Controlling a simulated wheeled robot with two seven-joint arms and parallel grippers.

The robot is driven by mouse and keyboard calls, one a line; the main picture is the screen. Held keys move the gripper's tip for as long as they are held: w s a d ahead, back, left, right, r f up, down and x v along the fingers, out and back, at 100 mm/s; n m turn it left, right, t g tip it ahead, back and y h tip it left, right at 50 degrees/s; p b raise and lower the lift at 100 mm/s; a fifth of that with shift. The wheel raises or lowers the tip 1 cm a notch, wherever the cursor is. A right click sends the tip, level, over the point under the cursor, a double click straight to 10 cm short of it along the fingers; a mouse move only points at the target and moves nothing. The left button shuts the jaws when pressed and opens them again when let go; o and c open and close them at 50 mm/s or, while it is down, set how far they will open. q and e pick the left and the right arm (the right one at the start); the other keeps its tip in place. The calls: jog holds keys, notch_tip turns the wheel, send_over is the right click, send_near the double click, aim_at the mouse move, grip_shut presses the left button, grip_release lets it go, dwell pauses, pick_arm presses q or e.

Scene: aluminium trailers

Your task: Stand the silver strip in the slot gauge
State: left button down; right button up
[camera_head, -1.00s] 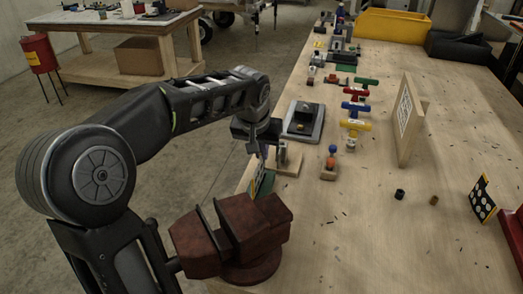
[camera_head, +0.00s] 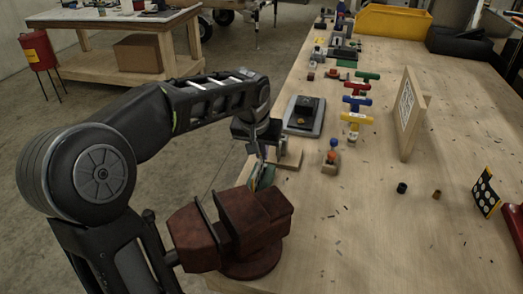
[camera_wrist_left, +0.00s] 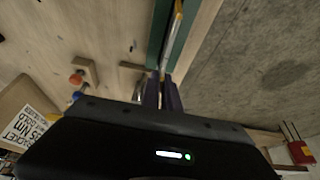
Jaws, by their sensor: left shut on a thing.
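My left gripper (camera_head: 262,153) is at the table's left edge, just behind the red-brown vise. It is shut on a thin strip, which I take for the silver strip (camera_wrist_left: 171,45); in the left wrist view it runs up from between the dark fingers (camera_wrist_left: 163,92). A green piece (camera_wrist_left: 157,38) lies right beside the strip; it also shows below the gripper in the head view. A small wooden base with a grey upright part (camera_head: 289,157) stands just right of the gripper; it may be the slot gauge, but the arm partly hides it. My right gripper is out of view.
The red-brown vise (camera_head: 245,228) stands close in front of the gripper. A black-and-grey device (camera_head: 304,117), coloured T-handles (camera_head: 357,103) and an upright wooden board (camera_head: 410,115) stand farther off.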

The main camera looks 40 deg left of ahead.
aim_at(259, 165)
pick_arm(q)
jog(key=shift+f+b, duration=0.4)
jog(key=shift+f, duration=0.15)
jog(key=c, duration=1.5)
grip_release()
jog(key=shift+v, duration=3.9)
